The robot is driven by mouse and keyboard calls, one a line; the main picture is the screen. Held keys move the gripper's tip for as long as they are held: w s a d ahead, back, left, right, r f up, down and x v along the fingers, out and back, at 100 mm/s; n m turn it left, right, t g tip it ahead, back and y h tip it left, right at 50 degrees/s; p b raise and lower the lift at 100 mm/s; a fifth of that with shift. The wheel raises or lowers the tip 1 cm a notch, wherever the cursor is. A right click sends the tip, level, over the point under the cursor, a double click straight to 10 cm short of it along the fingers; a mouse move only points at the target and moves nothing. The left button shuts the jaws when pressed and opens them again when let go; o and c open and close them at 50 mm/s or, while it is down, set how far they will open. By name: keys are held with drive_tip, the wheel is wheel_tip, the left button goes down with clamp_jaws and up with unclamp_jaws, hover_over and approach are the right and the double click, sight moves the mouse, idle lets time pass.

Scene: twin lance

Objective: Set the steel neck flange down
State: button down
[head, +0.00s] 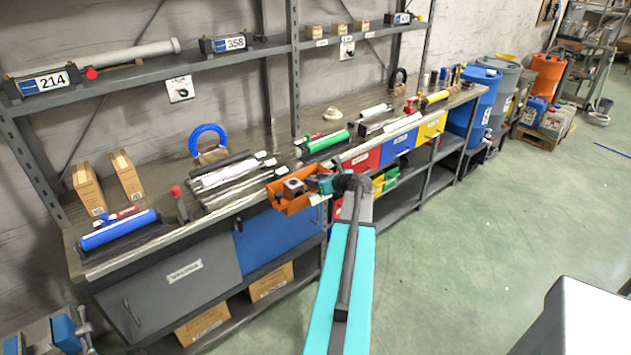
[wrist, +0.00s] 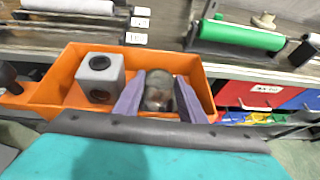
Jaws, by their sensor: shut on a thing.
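The steel neck flange (wrist: 159,92) is a dull, rounded metal piece between the two fingers of my gripper (wrist: 158,100) in the wrist view. My gripper is shut on it. Fingers and flange are over or inside the right part of an orange bin (wrist: 58,78); I cannot tell whether the flange touches the floor. A grey block with a round hole (wrist: 100,78) sits in the bin, left of the flange and apart from it. In the head view my gripper (head: 318,183) is at the orange bin (head: 290,207) by the bench's front edge; the flange is not clear there.
Behind the bin is the bench, with a green roller (head: 324,142) and metal bars (head: 228,175). Red (head: 361,162), blue (head: 399,141) and yellow (head: 430,127) drawer fronts lie to the right. A shelf (head: 185,62) hangs above. The green floor (head: 480,210) in front is clear.

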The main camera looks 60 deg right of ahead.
drive_tip(key=c, duration=1.2)
unclamp_jaws()
drive_tip(key=shift+o, duration=0.2)
drive_tip(key=shift+r, duration=0.1)
drive_tip(key=b+v, duration=0.2)
drive_tip(key=v, duration=1)
drive_tip(key=shift+s, duration=0.1)
